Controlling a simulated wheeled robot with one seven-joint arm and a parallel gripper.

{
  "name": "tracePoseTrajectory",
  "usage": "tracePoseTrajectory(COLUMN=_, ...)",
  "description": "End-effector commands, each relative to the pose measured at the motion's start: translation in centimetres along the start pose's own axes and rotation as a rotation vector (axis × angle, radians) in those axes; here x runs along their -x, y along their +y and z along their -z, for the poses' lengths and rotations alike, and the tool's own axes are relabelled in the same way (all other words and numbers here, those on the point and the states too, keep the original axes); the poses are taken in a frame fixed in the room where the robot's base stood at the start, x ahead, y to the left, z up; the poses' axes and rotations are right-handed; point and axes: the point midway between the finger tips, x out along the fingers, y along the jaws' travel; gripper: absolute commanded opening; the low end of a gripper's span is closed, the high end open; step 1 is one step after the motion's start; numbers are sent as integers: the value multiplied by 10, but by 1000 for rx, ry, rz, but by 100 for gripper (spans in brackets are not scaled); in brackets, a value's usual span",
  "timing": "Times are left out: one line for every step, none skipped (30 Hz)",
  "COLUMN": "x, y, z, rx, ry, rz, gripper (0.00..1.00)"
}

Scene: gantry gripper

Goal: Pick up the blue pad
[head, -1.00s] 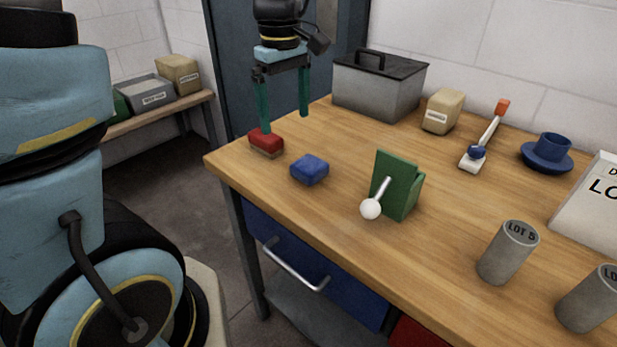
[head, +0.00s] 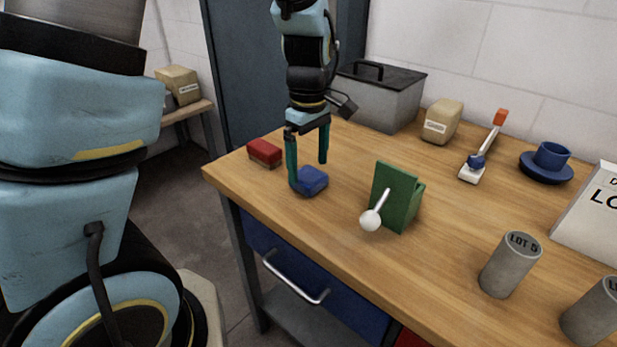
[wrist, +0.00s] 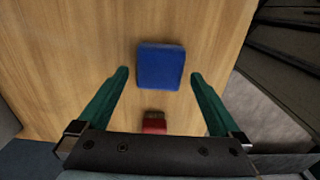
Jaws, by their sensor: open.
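The blue pad (head: 313,181) lies flat on the wooden table near its left front edge. My gripper (head: 308,174) is open, with its green fingers pointing down close to the pad; one finger overlaps the pad's left side in the head view. In the wrist view the blue pad (wrist: 160,66) shows a little beyond the fingertips and centred between the two fingers. My gripper (wrist: 160,78) holds nothing there. I cannot tell the exact height of the fingertips above the table.
A red block (head: 264,152) lies to the left of the pad. A green stand with a white-knobbed lever (head: 397,195) is to the right. A grey lidded box (head: 378,98) stands behind. Grey cylinders (head: 510,265) stand at the right front.

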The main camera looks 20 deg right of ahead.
Motion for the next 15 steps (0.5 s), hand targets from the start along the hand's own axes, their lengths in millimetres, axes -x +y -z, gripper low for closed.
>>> tracePoseTrajectory(x=-7, y=-1, z=0, rx=0, ry=0, rz=4, gripper=100)
tracePoseTrajectory(x=-10, y=0, z=1, rx=0, ry=0, rz=2, gripper=100)
tracePoseTrajectory(x=-14, y=0, z=0, rx=0, ry=0, rz=3, gripper=100)
tracePoseTrajectory(x=-16, y=0, z=0, rx=0, ry=-1, rz=2, gripper=100)
tracePoseTrajectory(x=-18, y=0, z=0, rx=0, ry=0, rz=1, gripper=100)
tracePoseTrajectory(x=-19, y=0, z=0, rx=0, ry=0, rz=0, gripper=100)
tracePoseTrajectory(x=-20, y=0, z=0, rx=0, ry=0, rz=-1, gripper=100)
tracePoseTrajectory(x=-20, y=0, z=0, rx=0, ry=0, rz=-1, gripper=100)
tracePoseTrajectory(x=-20, y=0, z=0, rx=0, ry=0, rz=-1, gripper=100)
tracePoseTrajectory(x=-20, y=0, z=0, rx=0, ry=0, rz=-2, gripper=100)
tracePoseTrajectory(x=-20, y=0, z=0, rx=-1, ry=0, rz=-1, gripper=100)
tracePoseTrajectory(x=-20, y=0, z=0, rx=-1, ry=0, rz=-1, gripper=100)
tracePoseTrajectory(x=-20, y=0, z=0, rx=-1, ry=0, rz=-1, gripper=98)
tracePoseTrajectory(x=-20, y=0, z=0, rx=-1, ry=0, rz=-1, gripper=94)
tracePoseTrajectory(x=-20, y=0, z=0, rx=-1, ry=0, rz=-1, gripper=90)
